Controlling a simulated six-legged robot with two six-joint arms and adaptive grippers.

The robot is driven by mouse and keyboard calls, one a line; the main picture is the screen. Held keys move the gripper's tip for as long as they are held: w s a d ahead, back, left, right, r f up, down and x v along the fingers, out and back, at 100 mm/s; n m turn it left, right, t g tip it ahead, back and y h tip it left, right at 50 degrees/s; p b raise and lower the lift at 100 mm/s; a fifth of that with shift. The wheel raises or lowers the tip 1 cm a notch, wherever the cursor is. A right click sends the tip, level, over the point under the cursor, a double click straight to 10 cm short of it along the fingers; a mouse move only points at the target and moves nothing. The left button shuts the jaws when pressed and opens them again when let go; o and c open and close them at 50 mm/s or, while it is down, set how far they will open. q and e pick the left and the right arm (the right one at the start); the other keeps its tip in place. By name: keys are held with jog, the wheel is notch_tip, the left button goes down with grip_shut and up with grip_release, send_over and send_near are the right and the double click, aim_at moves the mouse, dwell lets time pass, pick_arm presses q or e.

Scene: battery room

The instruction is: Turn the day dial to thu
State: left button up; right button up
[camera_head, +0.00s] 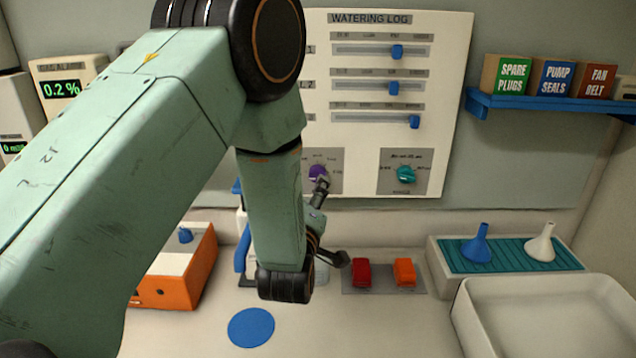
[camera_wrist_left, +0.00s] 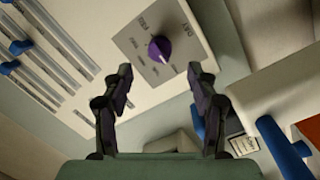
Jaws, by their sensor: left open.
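The day dial is a purple knob on a grey plate at the foot of the white watering log board. It shows in the head view (camera_head: 317,173), partly behind my left arm, and clearly in the left wrist view (camera_wrist_left: 159,49). A pale pointer mark shows on the knob; the small labels around it are too blurred to read surely. My left gripper (camera_head: 326,222) is open and empty. In the left wrist view its two fingers (camera_wrist_left: 160,82) stand apart, with the dial beyond and between their tips, not touched. My right gripper is not in view.
A teal dial (camera_head: 405,174) sits right of the day dial, under several blue sliders (camera_head: 397,52). Below on the counter are red (camera_head: 361,272) and orange (camera_head: 405,272) blocks. A white tray (camera_head: 550,320) and funnels stand right; an orange box (camera_head: 190,270) stands left.

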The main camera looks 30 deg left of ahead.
aim_at(315, 179)
pick_arm(q)
jog(key=p+x, duration=0.1)
jog(key=x, duration=0.6)
jog(key=shift+w+a, duration=0.15)
jog(key=shift+a, duration=0.05)
jog(key=shift+s+r, duration=0.2)
jog(key=shift+s, duration=0.05)
jog(key=shift+c, duration=0.5)
jog(key=shift+w+d+f, duration=0.1)
jog(key=shift+w+d, duration=0.05)
jog(key=shift+w, duration=0.05)
jog(key=c, duration=1.1)
